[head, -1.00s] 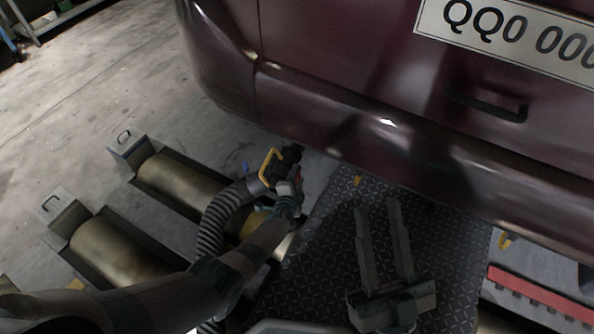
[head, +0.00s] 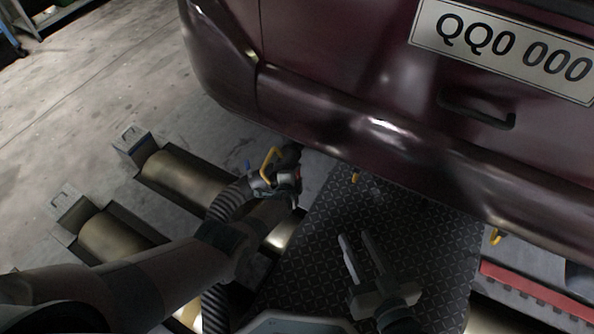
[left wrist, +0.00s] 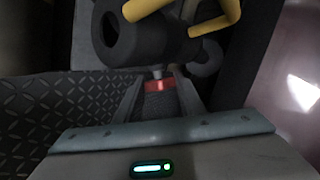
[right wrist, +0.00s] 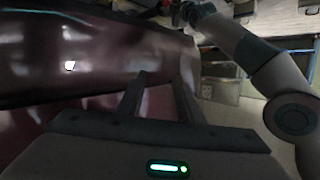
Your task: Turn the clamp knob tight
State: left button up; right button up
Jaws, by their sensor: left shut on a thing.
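The clamp knob is red (left wrist: 159,85) and sits on a short stem under a black nozzle (left wrist: 140,38) with a yellow handle (left wrist: 150,8) in the left wrist view. My left gripper (left wrist: 158,92) is shut on the knob, one finger on each side of it. In the head view my left gripper (head: 291,184) is at the nozzle, beside the yellow handle (head: 269,163) and below the car's bumper; the knob is mostly hidden there. My right gripper (head: 356,238) is open and empty above the dark tread plate; its parted fingers (right wrist: 160,78) also show in the right wrist view.
A dark red car (head: 330,60) stands across the back, its bumper close above the nozzle. A ribbed hose (head: 230,203) runs from the nozzle past my left arm. Metal rollers (head: 185,178) lie at left. The tread plate (head: 320,225) is clear around my right gripper.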

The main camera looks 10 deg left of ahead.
pick_arm(q)
jog(key=shift+w+r, duration=0.1)
jog(key=shift+r, duration=0.1)
pick_arm(e)
jog(key=shift+s+d+f+g, duration=0.15)
jog(key=shift+f+g, duration=0.25)
jog(key=shift+f, duration=0.15)
